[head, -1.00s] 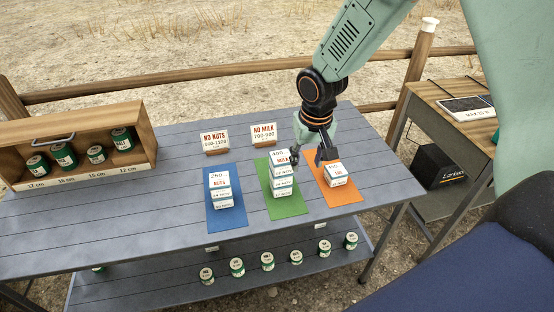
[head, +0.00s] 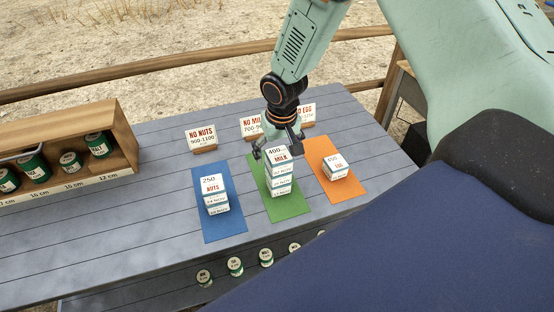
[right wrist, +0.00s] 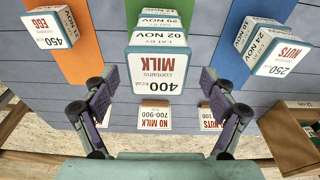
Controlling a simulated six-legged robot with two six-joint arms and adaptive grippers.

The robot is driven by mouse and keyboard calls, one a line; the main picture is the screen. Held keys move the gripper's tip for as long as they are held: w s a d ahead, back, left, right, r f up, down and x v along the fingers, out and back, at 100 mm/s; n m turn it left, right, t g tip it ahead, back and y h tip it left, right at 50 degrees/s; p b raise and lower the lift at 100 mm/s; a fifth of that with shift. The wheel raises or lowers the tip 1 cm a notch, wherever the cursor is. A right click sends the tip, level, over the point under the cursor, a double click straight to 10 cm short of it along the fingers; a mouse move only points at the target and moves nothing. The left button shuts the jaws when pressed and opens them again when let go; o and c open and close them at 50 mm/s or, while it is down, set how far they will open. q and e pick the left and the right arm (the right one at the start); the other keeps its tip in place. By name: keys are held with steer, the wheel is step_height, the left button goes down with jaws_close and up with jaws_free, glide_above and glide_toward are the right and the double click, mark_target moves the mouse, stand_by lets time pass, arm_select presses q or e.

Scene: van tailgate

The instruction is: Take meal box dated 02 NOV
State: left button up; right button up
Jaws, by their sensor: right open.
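The meal box dated 02 NOV (right wrist: 158,75) is the white-and-teal top box of the milk stack, marked 400 kcal and MILK. In the head view this box (head: 281,155) tops the stack on the green mat (head: 289,207). My right gripper (head: 278,143) is at the far side of that top box. In the right wrist view my right gripper (right wrist: 160,98) is open, with one finger toward each side of the box and nothing held. Lower boxes in the stack (right wrist: 155,22) show later November dates. My left gripper is not in view.
A nuts stack (head: 215,198) stands on the blue mat (head: 225,226), and an egg box (head: 335,167) on the orange mat (head: 345,190). Small signs, including NO NUTS (head: 201,137), stand behind. A wooden rack (head: 120,140) with cans is at left.

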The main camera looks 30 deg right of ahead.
steer(key=shift+d+f, duration=0.1)
steer(key=shift+f, duration=0.5)
steer(key=shift+s+d, duration=0.1)
steer(key=shift+d, duration=0.05)
steer(key=shift+a, duration=0.2)
steer(key=c, duration=0.5)
steer(key=shift+d, duration=0.15)
steer(key=c, duration=0.7)
steer(key=shift+c, duration=0.9)
steer(key=shift+r, duration=0.1)
